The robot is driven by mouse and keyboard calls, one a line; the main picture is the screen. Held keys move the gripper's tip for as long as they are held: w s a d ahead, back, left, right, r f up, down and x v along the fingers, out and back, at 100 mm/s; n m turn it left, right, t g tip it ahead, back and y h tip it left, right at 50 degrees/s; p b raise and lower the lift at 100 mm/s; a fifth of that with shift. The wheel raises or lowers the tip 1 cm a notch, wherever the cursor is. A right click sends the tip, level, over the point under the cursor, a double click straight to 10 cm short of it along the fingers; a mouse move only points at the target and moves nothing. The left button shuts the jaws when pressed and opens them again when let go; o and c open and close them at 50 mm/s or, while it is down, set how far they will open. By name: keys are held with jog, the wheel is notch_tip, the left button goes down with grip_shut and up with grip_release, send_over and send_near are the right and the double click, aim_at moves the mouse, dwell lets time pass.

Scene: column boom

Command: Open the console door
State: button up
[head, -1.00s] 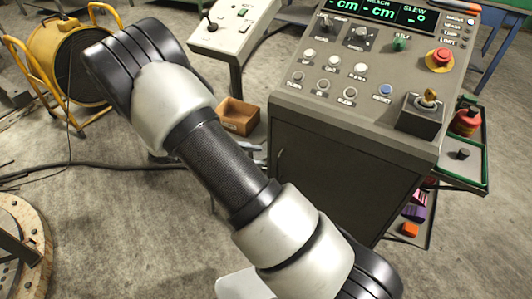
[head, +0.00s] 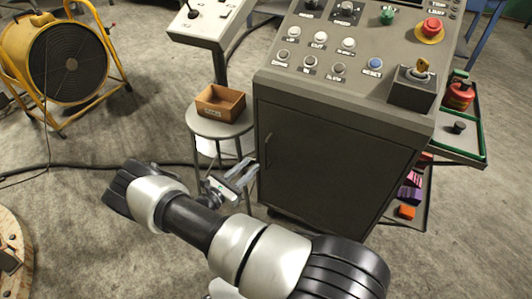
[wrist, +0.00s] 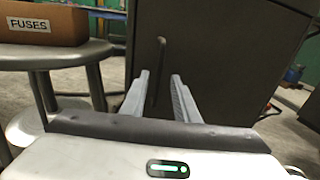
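The console (head: 352,90) stands right of centre in the head view, with its dark grey door (head: 325,170) on the front, closed. A thin vertical handle (head: 268,150) sits near the door's left edge. In the wrist view the handle (wrist: 155,72) stands ahead, in line with the gap between the fingers. My gripper (head: 246,172) is open and points at the door's left side, just left of and below the handle in the head view. In the wrist view the two fingers of my gripper (wrist: 160,95) are apart with nothing between them.
A round stool (head: 218,126) with a wooden fuses box (head: 220,103) stands close to the left of the console and my gripper. A yellow fan (head: 65,60) is at far left. Floor in front is partly clear.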

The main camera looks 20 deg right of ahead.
jog(key=b+x, duration=0.1)
jog(key=x, duration=0.9)
jog(key=shift+d, duration=0.1)
grip_shut()
